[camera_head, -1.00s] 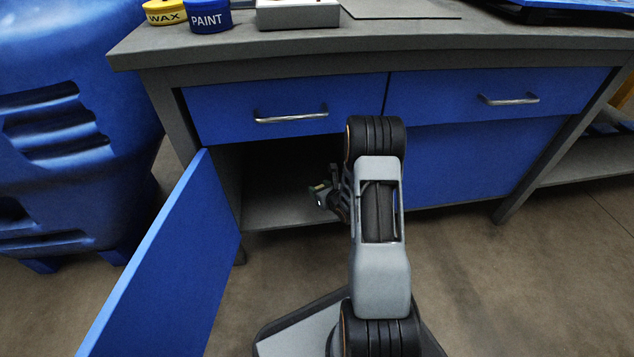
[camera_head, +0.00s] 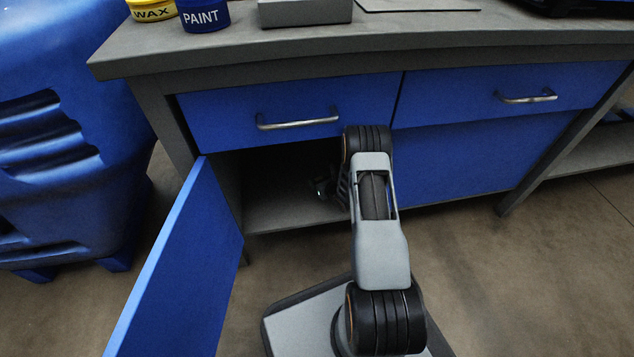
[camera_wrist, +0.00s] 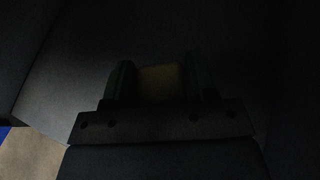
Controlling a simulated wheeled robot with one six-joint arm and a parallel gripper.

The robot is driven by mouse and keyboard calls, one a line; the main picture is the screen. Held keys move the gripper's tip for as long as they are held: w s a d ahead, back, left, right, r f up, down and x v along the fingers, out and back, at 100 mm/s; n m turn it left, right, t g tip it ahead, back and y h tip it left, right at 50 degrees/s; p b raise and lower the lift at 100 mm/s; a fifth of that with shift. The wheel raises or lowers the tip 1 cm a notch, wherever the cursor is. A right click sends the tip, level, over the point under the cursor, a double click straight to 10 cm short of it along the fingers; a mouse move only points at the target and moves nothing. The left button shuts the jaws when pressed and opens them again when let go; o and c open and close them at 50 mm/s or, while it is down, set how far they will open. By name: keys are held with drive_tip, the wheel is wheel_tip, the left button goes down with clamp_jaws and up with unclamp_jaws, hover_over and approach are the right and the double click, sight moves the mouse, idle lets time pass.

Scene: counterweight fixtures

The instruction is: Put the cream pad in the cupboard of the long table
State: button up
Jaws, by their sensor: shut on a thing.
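My gripper (camera_wrist: 158,80) is shut on the cream pad (camera_wrist: 162,83), which shows dim and yellowish between the two fingers in the wrist view. In the head view my gripper (camera_head: 322,188) is inside the dark cupboard (camera_head: 265,217) of the long table (camera_head: 300,55), mostly in shadow and partly behind my arm. The pad cannot be made out in the head view. The blue cupboard door (camera_head: 185,265) stands open on the left. The wrist view is too dark to tell whether the pad touches the cupboard floor.
Two blue drawers with handles, left (camera_head: 290,115) and right (camera_head: 510,95), sit shut above. A yellow wax tin (camera_head: 153,10), a blue paint tin (camera_head: 204,15) and a grey box (camera_head: 305,12) stand on the tabletop. A large blue container (camera_head: 65,140) stands at the left.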

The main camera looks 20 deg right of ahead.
drive_tip(key=shift+w+f, duration=0.25)
drive_tip(key=shift+w+a+f, duration=0.15)
drive_tip(key=shift+w+f, duration=0.15)
drive_tip(key=shift+f, duration=0.1)
wheel_tip(320, 180, down, 3)
drive_tip(key=shift+f+b, duration=0.1)
drive_tip(key=shift+b, duration=0.75)
drive_tip(key=o, duration=0.9)
